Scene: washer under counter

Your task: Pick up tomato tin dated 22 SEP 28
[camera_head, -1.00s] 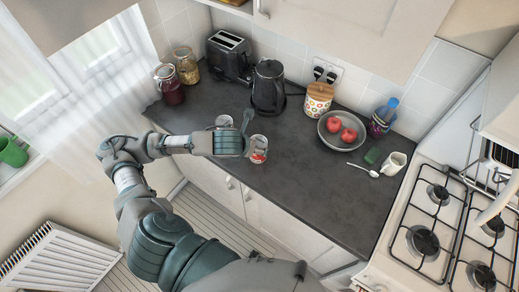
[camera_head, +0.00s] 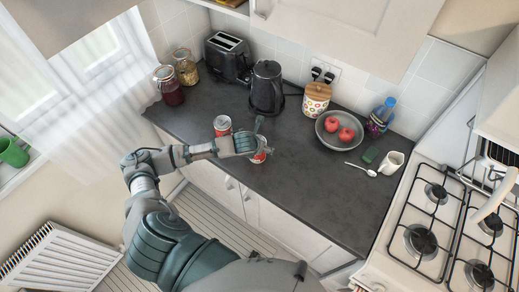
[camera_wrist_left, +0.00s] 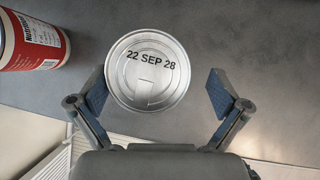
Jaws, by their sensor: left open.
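The tin (camera_wrist_left: 147,66) with "22 SEP 28" printed on its silver lid stands between the open fingers of my left gripper (camera_wrist_left: 156,92) in the left wrist view. A second red and white tin (camera_head: 222,126) stands to the left. It also shows at the upper left of the left wrist view (camera_wrist_left: 32,45), with its date not visible. My right gripper is out of view.
The dark counter (camera_head: 305,200) is clear right of the tins. A black kettle (camera_head: 267,88), a toaster (camera_head: 228,57) and jars (camera_head: 168,86) stand behind. A fruit bowl (camera_head: 340,131), a spoon (camera_head: 362,169) and a white jug (camera_head: 391,163) are further right, before the hob (camera_head: 430,225).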

